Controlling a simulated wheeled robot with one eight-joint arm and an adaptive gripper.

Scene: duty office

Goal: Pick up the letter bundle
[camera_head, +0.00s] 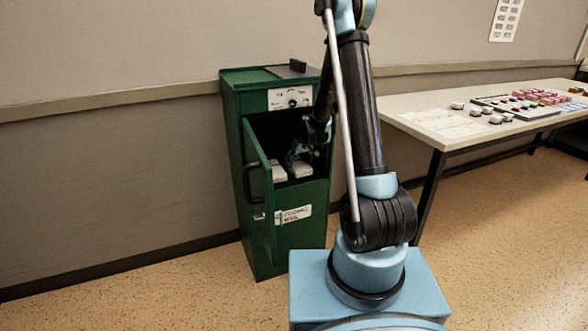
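A green metal cabinet (290,250) stands against the wall with its front door (258,190) swung open. Inside the dark opening are two small white bundle-like things: one on the left (279,173) and one on the right (301,169). I cannot tell which is the letter bundle. My gripper (296,160) reaches into the opening from the right and is just above the white things, close to the right one. The gripper is small and dark here, so its fingers and any contact are unclear.
A long white table (400,122) on the right holds papers, a board with coloured pieces, pink blocks and several small white items. The cabinet's open door stands to the left of the opening. Bare speckled floor (150,300) lies to the left of the cabinet.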

